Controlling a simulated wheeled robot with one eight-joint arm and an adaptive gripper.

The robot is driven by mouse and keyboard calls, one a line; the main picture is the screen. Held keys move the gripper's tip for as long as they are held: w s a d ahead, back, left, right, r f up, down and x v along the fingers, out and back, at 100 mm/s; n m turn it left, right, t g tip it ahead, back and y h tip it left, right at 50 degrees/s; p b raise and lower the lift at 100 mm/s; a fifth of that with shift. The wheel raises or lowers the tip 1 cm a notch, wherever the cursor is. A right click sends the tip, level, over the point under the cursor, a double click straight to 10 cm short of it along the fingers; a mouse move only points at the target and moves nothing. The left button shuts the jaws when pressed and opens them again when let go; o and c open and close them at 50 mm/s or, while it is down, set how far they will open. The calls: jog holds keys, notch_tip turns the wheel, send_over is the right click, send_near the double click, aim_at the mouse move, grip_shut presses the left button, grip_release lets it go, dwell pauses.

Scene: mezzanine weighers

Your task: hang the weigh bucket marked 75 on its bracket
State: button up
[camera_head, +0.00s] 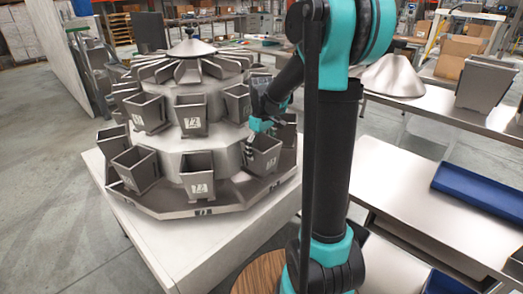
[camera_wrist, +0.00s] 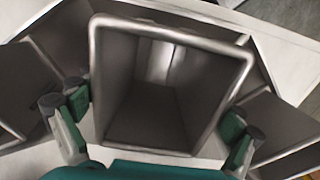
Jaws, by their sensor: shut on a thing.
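A grey, open-topped weigh bucket (camera_head: 263,157) is at the right side of the tiered weigher, in its lower ring. A white number shows on its front in the head view but is too small to read surely. My gripper (camera_head: 257,137) is shut on this bucket, at its upper part. In the wrist view the bucket (camera_wrist: 150,143) opens toward the camera, with one finger of my gripper (camera_wrist: 152,115) on each side of it. The bracket behind the bucket is hidden, so I cannot tell whether the bucket hangs on it.
Other weigh buckets sit close by on the weigher, including an upper one marked 72 (camera_head: 192,122) and a lower numbered one (camera_head: 198,185). A loose bucket (camera_head: 485,85) stands on the bench at right. A blue tray (camera_head: 482,190) lies on the right table.

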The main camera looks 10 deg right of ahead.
jog(key=shift+f, duration=0.45)
dwell(0.4)
jog(key=o, duration=1.4)
notch_tip(320, 180, up, 12)
